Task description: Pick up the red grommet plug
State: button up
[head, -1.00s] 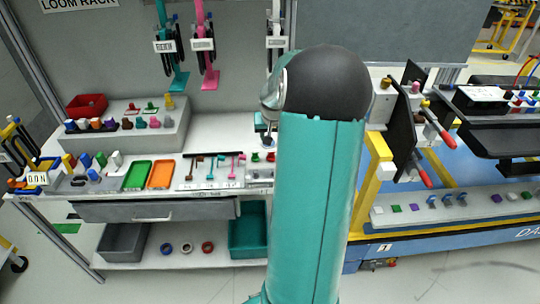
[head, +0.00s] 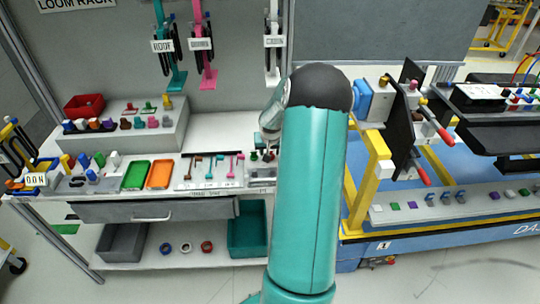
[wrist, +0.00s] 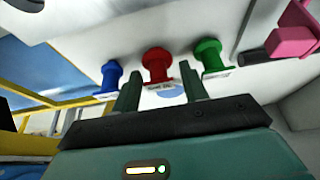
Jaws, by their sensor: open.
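The red grommet plug (wrist: 157,64) is in the middle of the wrist view, between a blue plug (wrist: 111,76) and a green plug (wrist: 209,55). All are flanged and sit on a pale surface with small labels. My gripper (wrist: 159,68) is open, and its two fingers point toward the red plug, one to each side in the picture. The fingers hold nothing; I cannot tell how much depth separates them from the plug. In the head view, the green plug (head: 253,155) shows on the bench beside my arm, which hides most of that area.
The neighbouring plugs stand close to the fingers. A pink part (wrist: 292,38) lies at the wrist view's right. On the bench are a green tray (head: 136,176), an orange tray (head: 160,175) and a stepped block (head: 150,140) holding several parts. A yellow-framed dashboard station (head: 378,185) stands right.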

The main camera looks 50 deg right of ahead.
jog(key=c, duration=0.7)
jog(key=shift+r, duration=0.1)
jog(key=shift+d+r, duration=0.1)
jog(key=shift+r, duration=0.4)
jog(key=shift+w+a+r, duration=0.55)
jog(key=shift+a+r, duration=1.4)
jog(key=shift+a, duration=0.35)
jog(key=shift+w+a+r, duration=0.5)
jog(key=shift+a+r, duration=1.5)
jog(key=shift+a, duration=0.3)
jog(key=shift+w+a+r, duration=0.55)
jog(key=shift+a+r, duration=1.4)
jog(key=shift+a, duration=0.35)
